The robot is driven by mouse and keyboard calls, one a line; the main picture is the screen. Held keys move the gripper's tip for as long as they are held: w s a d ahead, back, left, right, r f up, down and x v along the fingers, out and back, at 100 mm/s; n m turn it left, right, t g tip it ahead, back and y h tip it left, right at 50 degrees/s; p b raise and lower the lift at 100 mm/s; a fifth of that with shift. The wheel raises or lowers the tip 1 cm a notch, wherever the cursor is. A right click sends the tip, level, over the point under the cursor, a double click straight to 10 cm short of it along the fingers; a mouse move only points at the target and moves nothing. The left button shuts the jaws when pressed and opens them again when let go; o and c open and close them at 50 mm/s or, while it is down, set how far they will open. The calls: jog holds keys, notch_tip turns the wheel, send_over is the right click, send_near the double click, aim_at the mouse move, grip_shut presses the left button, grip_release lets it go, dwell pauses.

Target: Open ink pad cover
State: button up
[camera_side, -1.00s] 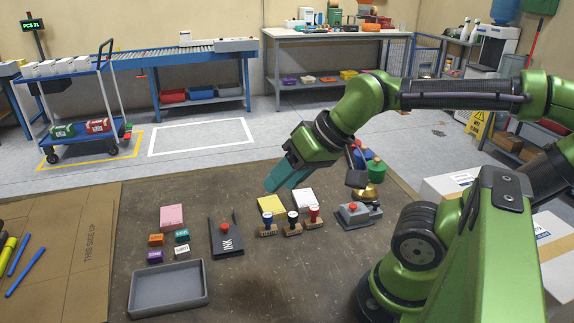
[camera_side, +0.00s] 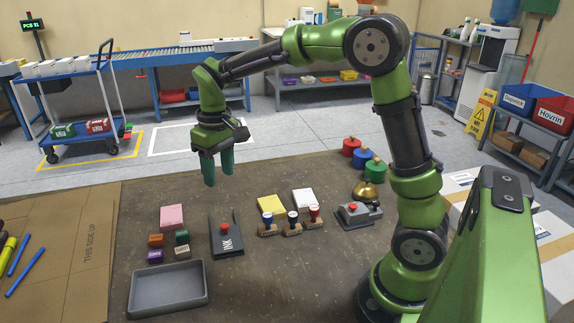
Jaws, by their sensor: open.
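The ink pad (camera_side: 226,237) is a dark, flat case marked "INK" with a red knob on its cover. It lies on the brown table, and its cover looks shut. My gripper (camera_side: 219,180) hangs above the table, fingers pointing down, over the far end of the ink pad. Its two teal fingers are apart with nothing between them. It does not touch the pad.
A grey tray (camera_side: 168,290) and small colored blocks (camera_side: 168,245) lie left of the pad. Several stamps (camera_side: 292,225), a yellow note pad (camera_side: 271,205) and a grey device with a red button (camera_side: 352,213) stand to the right. A brass bell (camera_side: 366,191) is beyond.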

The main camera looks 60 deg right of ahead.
aim_at(224, 225)
jog(key=shift+n, duration=0.4)
jog(key=f, duration=1)
jog(key=w+f, duration=0.1)
jog(key=f, duration=0.4)
jog(key=shift+d+f, duration=0.2)
jog(key=shift+f, duration=0.05)
grip_shut()
